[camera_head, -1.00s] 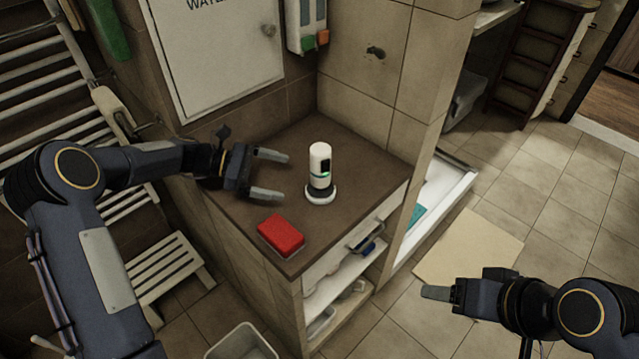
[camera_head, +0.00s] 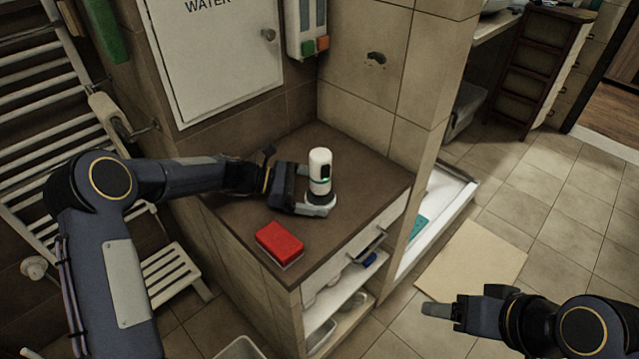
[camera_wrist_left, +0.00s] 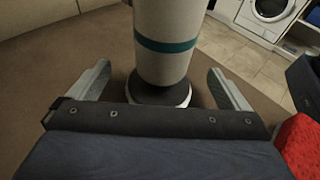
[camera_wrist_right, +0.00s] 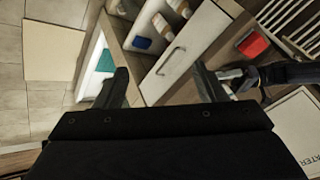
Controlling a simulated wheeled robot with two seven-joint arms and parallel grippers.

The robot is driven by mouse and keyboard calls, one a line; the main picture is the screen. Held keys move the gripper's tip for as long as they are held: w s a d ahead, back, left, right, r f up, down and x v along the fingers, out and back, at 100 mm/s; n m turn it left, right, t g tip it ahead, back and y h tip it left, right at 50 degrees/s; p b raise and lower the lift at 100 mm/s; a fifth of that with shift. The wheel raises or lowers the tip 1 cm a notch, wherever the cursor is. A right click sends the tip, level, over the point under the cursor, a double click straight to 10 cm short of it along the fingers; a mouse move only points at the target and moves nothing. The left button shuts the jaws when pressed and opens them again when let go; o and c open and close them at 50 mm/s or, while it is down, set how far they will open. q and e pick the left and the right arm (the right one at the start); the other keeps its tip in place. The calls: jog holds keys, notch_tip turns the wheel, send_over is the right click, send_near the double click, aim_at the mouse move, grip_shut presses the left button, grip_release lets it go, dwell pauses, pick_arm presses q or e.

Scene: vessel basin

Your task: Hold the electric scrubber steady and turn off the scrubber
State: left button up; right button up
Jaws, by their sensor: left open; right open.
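The electric scrubber (camera_head: 320,172) is a white upright cylinder with a dark panel, a small green light and a dark lower part on a white round base. It stands on the brown cabinet top. My left gripper (camera_head: 318,188) is open around its lower part. In the left wrist view the scrubber (camera_wrist_left: 165,40), with its teal band, stands between the two apart fingers (camera_wrist_left: 160,88); a gap shows on each side. My right gripper (camera_head: 440,309) is open and empty, out over the floor to the right of the cabinet; its fingers (camera_wrist_right: 162,85) are wide apart in the right wrist view.
A red sponge (camera_head: 279,242) lies on the cabinet top (camera_head: 350,225) near the front, close to my left gripper. The cabinet has a drawer and open shelves below. A tiled wall stands behind. A beige mat (camera_head: 470,258) lies on the floor.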

pick_arm(q)
jog(key=shift+d, duration=0.1)
jog(key=shift+c, duration=0.5)
